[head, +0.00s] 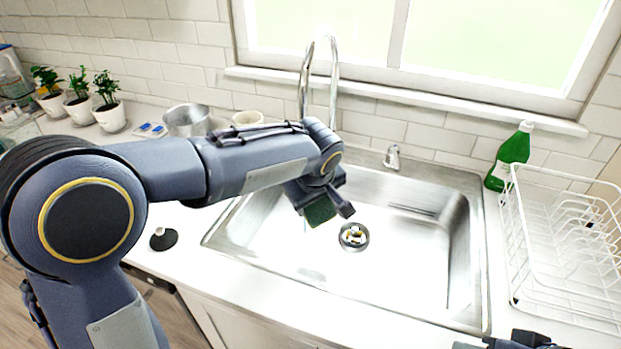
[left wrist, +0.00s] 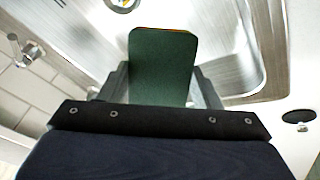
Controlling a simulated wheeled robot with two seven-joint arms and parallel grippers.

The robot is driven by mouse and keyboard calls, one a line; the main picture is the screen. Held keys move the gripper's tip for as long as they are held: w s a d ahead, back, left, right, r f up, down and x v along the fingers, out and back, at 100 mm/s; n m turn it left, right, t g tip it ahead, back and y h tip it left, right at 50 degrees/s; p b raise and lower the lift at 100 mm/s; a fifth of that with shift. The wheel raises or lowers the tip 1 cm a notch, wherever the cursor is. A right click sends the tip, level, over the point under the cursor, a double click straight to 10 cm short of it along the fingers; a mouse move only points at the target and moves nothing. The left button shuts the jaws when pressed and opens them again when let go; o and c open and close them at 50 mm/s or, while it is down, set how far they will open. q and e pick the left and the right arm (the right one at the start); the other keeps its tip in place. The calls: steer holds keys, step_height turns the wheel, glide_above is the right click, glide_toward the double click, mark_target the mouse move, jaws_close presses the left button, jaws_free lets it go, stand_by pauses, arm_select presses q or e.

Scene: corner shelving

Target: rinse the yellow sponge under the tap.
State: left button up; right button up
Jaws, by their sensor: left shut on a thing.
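My left gripper (head: 325,208) is shut on the sponge (head: 320,213) and holds it over the left part of the steel sink (head: 425,281). In the left wrist view the sponge (left wrist: 161,68) shows a dark green face with a thin yellow edge at its far end, between the two fingers. The tall curved tap (head: 306,80) rises behind the sink; my forearm hides its lower part. Whether water runs onto the sponge I cannot tell. My right gripper (head: 520,342) shows only partly at the bottom right edge.
The drain (head: 354,236) lies right of the sponge. A small tap lever (head: 392,157) stands behind the sink. A green bottle (head: 509,157) and white dish rack (head: 560,225) stand right. A black plug (head: 163,238), metal pot (head: 187,120) and potted plants (head: 108,102) are left.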

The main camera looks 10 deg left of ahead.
stand_by(0.5)
arm_select(q)
steer(key=s+r, duration=0.2)
steer(key=s+d+r+p, duration=0.1)
steer(key=s+r, duration=0.1)
steer(key=shift+s+d, duration=0.15)
steer(key=shift+s, duration=0.25)
stand_by(0.4)
